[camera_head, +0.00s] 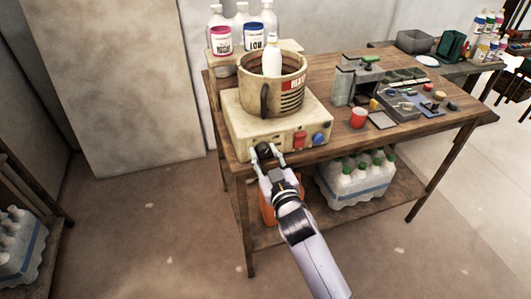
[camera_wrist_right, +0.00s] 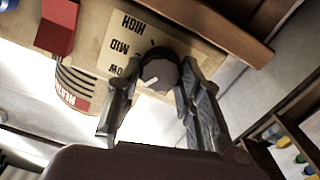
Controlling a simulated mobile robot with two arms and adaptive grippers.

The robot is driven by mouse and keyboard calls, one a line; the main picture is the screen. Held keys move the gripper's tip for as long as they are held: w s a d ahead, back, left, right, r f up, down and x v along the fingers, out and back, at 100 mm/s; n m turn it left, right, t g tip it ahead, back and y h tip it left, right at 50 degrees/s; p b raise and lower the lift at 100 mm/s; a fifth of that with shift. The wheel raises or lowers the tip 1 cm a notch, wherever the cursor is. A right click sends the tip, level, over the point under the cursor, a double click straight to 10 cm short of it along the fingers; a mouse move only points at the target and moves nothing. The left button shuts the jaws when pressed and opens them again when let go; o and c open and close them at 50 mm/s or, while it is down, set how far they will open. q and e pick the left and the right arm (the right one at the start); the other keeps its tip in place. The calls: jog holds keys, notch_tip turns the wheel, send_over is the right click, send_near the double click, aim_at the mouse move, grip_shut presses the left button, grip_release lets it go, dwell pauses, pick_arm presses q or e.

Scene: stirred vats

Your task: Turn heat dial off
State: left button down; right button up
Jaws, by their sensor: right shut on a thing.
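The heat dial (camera_head: 264,151) is a dark round knob on the front of a cream heater box (camera_head: 240,130). In the right wrist view the dial (camera_wrist_right: 158,72) has a white pointer mark towards the picture's lower left. Beside it is a label plate (camera_wrist_right: 132,42) reading HIGH, MID and LOW, upside down in this view. My right gripper (camera_head: 267,157) is shut on the dial. Its fingers (camera_wrist_right: 158,78) stand on either side of the knob. My left gripper is in neither view.
A red switch (camera_head: 299,140) and a blue knob (camera_head: 318,138) sit right of the dial. A vat (camera_head: 258,95) with a white bottle (camera_head: 272,58) in it stands on the heater. A red cup (camera_head: 358,117) and tools crowd the wooden table (camera_head: 322,72). The floor in front is clear.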

jog(key=n+p, duration=0.1)
jog(key=n, duration=0.2)
jog(key=shift+f+n, duration=0.1)
jog(key=shift+n, duration=1.6)
jog(key=o, duration=1.2)
jog(key=shift+a, duration=0.1)
jog(key=shift+c, duration=0.2)
jog(key=shift+s, duration=0.1)
jog(key=v, duration=1.2)
